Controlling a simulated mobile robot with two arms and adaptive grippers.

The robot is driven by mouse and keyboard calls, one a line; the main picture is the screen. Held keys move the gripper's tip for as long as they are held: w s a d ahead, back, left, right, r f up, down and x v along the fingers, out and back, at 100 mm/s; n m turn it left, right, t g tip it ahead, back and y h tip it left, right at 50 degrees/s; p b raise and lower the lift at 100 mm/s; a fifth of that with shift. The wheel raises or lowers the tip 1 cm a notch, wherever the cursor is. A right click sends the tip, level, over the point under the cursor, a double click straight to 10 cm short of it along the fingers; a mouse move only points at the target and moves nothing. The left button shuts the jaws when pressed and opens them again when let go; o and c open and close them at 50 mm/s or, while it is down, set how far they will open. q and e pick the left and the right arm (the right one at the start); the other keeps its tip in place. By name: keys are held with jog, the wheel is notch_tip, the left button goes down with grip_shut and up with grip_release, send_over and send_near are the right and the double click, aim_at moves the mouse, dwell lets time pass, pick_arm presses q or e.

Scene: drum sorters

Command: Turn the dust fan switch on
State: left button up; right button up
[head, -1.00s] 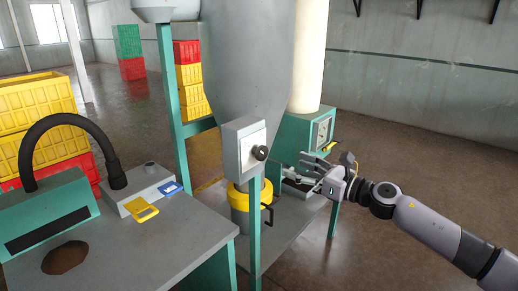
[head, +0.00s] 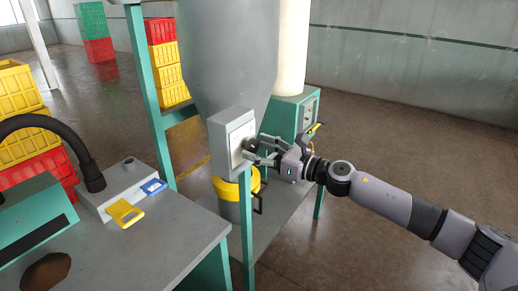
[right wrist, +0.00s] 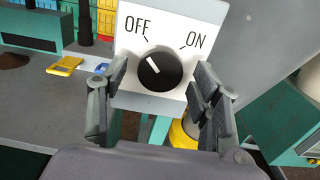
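The switch is a black round knob (right wrist: 160,72) on a white plate marked OFF and ON, and its white pointer line leans up-left toward OFF. The plate is on the front of a grey box (head: 230,145) on a green post. My right gripper (head: 260,150) is open at the knob, with one finger on each side of it in the right wrist view. A gap seems to show between each finger and the knob; contact cannot be told. In the head view the fingers partly hide the knob. My left gripper is not in view.
A large grey hopper (head: 228,55) rises behind the switch box, with a yellow-topped bucket (head: 228,188) below. A green box (head: 284,117) stands just beyond my right gripper. A grey table (head: 165,235) is at left. Open floor lies to the right.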

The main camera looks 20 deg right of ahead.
jog(key=shift+w, duration=0.1)
jog(key=c, duration=1.1)
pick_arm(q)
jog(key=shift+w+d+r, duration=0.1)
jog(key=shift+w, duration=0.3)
pick_arm(e)
jog(key=shift+o, duration=0.2)
